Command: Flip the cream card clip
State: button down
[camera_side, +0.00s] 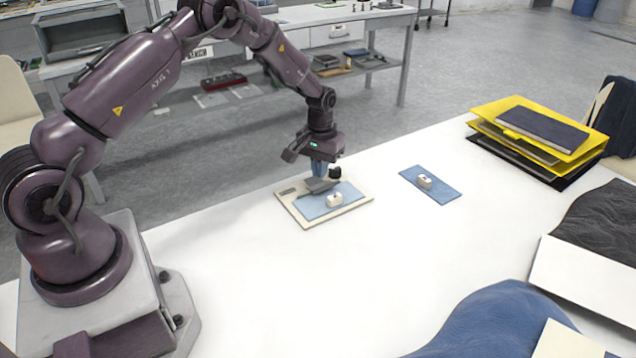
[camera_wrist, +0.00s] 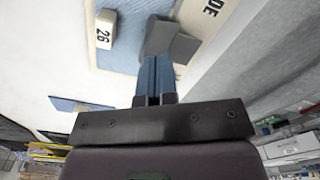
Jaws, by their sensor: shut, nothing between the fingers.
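A small cream clip (camera_side: 334,200) sits on the blue panel of a cream board (camera_side: 298,211). In the wrist view a cream block marked "26" (camera_wrist: 105,30) stands on that panel, beside a grey tilted piece (camera_wrist: 180,42). A second small cream clip (camera_side: 425,181) sits on a separate blue card (camera_side: 444,194) to the right. My gripper (camera_side: 319,177) is shut and empty, pointing down over the board at the grey piece. Its blue fingers are together in the wrist view (camera_wrist: 155,62). I cannot tell whether they touch the grey piece.
Yellow folders (camera_side: 490,110) with a dark blue book (camera_side: 543,129) lie at the table's back right. Dark cloth (camera_side: 600,222) and blue cloth (camera_side: 500,322) lie at the right and front. The white table between the board and the cloths is clear.

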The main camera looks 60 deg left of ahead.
aim_at(314, 188)
jog(key=shift+f, duration=1.5)
dwell(0.5)
jog(key=shift+r, duration=3.55)
jog(key=shift+s+f, duration=0.15)
jog(key=shift+s+d+f+m+g, duration=0.15)
jog(key=shift+s+d+f+g, duration=0.05)
jog(key=shift+s, duration=0.3)
jog(key=shift+s+d+f+m+g, duration=0.15)
jog(key=shift+s+f+g, duration=0.05)
jog(key=shift+s, duration=0.25)
jog(key=s+d+r+m+t, duration=0.1)
jog(key=s+d+r, duration=0.3)
jog(key=s+r, duration=0.4)
jog(key=s+d+r+m+t, duration=0.2)
jog(key=s+d+r, duration=0.3)
jog(key=s+r, duration=0.3)
jog(key=s+d+r+m+t, duration=0.2)
jog(key=s+d+r+t, duration=0.1)
jog(key=s+r, duration=0.6)
jog(key=shift+d+r, duration=0.8)
jog(key=shift+r, duration=0.1)
